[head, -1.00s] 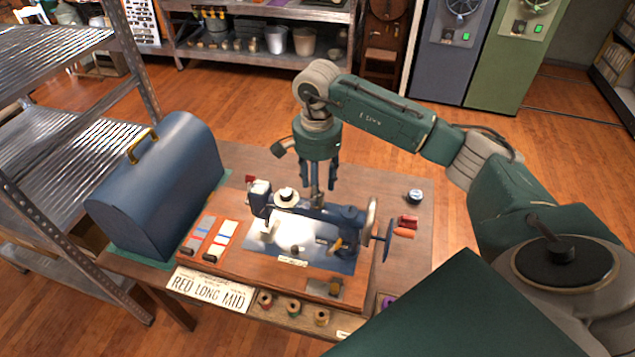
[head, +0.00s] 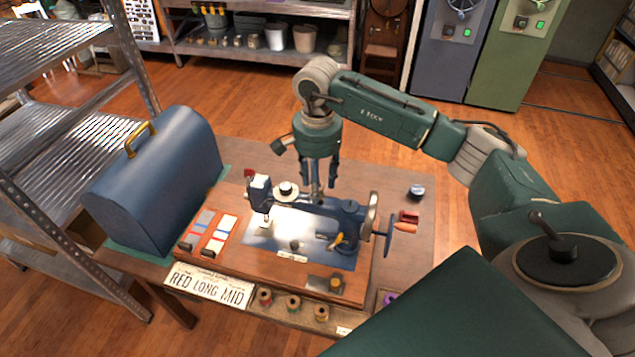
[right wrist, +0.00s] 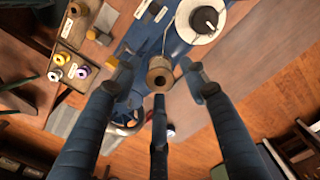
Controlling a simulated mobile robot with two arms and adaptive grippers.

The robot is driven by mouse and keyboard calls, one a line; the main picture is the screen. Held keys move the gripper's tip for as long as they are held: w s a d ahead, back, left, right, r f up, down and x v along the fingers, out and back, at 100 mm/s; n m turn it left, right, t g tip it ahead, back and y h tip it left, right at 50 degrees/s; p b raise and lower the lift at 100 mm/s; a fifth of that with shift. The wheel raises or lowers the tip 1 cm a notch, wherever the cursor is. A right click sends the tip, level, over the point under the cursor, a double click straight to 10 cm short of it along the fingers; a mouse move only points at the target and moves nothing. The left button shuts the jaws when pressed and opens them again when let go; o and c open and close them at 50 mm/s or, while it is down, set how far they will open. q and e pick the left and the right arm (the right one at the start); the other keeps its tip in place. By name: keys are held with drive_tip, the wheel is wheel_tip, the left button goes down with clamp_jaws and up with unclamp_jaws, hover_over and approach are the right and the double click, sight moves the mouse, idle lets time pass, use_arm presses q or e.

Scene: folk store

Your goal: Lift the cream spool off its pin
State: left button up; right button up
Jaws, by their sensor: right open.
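The cream spool (right wrist: 159,72), tan in this light with a dark centre hole, shows end-on in the right wrist view, above the blue sewing machine (head: 345,207). Its pin is hard to make out. My right gripper (right wrist: 160,78) is open, its fingers spread around the spool with gaps at the sides. Whether the lower middle finger touches it I cannot tell. In the head view the right gripper (head: 317,187) points down over the machine's arm, and the spool is mostly hidden among the fingers. My left gripper is not in view.
A white disc with a black knob (head: 286,189) sits on the machine close by. A handwheel (head: 372,215) stands to the right. A blue domed case (head: 160,180) is at left. Several thread spools (head: 293,303) line the front tray. The table's right side is mostly clear.

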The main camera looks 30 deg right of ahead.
drive_tip(key=c, duration=0.8)
drive_tip(key=shift+r, duration=0.15)
drive_tip(key=shift+r+p, duration=1.7)
drive_tip(key=shift+r, duration=1.45)
